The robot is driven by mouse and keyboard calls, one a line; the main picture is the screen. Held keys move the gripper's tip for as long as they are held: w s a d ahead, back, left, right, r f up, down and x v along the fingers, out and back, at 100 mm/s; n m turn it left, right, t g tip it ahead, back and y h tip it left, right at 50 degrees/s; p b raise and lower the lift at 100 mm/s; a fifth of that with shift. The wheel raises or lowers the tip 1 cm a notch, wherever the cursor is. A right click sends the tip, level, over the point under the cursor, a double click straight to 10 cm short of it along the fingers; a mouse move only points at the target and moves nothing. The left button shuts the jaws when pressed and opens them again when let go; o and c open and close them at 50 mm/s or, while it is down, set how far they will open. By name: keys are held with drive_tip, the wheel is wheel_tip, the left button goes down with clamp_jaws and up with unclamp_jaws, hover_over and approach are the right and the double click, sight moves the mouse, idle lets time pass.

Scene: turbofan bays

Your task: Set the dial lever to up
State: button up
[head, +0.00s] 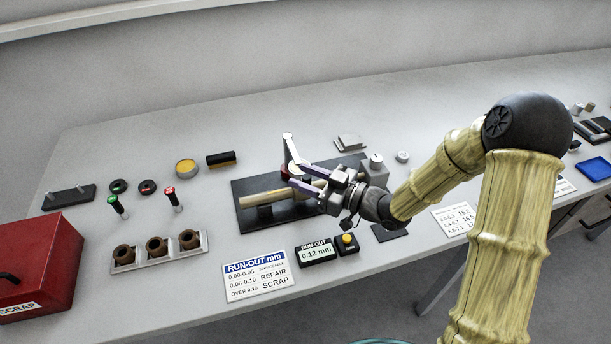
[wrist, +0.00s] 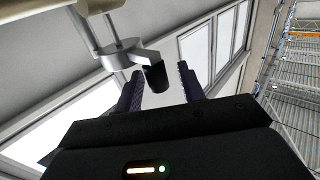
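A pale upright stand (head: 291,150) rises from the dark base plate (head: 245,218) on the bench, behind a tan shaft (head: 262,198). A red and white round part (head: 285,169), perhaps the dial, is partly hidden at its foot by my gripper (head: 301,176). In the wrist view a grey metal lever (wrist: 122,54) ends in a black knob (wrist: 156,77). The knob lies between the two purple fingers of my gripper (wrist: 160,86), nearer the left one. The fingers are apart, with a gap visible at the right. I cannot tell whether the left finger touches the knob.
A run-out readout (head: 316,252) showing 0.12 mm and a yellow button (head: 347,240) sit in front of the plate. A run-out card (head: 258,276), a rack of brown parts (head: 158,250) and a red scrap box (head: 38,266) stand to the left. The back of the bench is mostly clear.

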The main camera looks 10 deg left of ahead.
clamp_jaws()
drive_tip(key=shift+a, duration=0.1)
